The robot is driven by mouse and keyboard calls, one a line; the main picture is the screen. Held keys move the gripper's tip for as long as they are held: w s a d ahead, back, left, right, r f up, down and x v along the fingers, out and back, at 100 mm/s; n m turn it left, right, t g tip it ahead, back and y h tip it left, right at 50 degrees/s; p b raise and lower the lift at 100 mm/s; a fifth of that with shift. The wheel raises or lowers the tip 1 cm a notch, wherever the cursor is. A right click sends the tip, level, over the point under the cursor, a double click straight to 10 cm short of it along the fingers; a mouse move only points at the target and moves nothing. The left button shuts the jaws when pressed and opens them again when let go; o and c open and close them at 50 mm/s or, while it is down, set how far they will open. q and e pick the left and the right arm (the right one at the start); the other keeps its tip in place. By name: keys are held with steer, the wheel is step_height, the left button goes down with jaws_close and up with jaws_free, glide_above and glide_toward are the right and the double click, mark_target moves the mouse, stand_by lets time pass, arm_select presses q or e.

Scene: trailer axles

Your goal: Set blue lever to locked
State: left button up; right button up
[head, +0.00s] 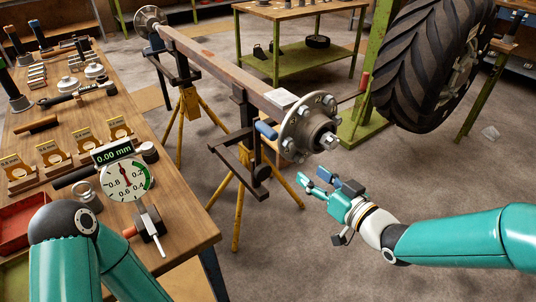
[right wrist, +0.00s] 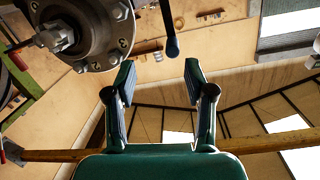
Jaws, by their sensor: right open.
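The blue lever (head: 266,130) has a short blue grip. It sits on the axle stand just left of the near hub (head: 309,127). In the right wrist view the lever (right wrist: 170,35) is a dark bar coming from the top edge, its rounded end above and between my fingertips. My right gripper (head: 314,179) is open and empty, below the hub and to the right of the lever. In the right wrist view the open jaws (right wrist: 160,75) are apart from the lever. No lock marking can be read. My left arm shows at lower left, but its gripper is out of view.
The hub (right wrist: 92,30) with its studs is close on the left in the right wrist view. A rusty axle beam (head: 215,65) runs back on yellow-legged stands. A large tyre (head: 430,65) stands right. A wooden bench (head: 185,215) with gauges fills the left. Floor below the gripper is clear.

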mark_target(275, 138)
steer(key=shift+n+t+y, duration=0.3)
steer(key=shift+n+y, duration=0.3)
steer(key=shift+y, duration=0.1)
steer(key=r+x, duration=0.1)
steer(key=x, duration=1)
steer(key=r+p+x, duration=0.1)
steer(key=x, duration=0.5)
steer(key=shift+s+a+r, duration=0.2)
steer(key=shift+s+r, duration=0.05)
steer(key=shift+r, duration=0.1)
jaws_close()
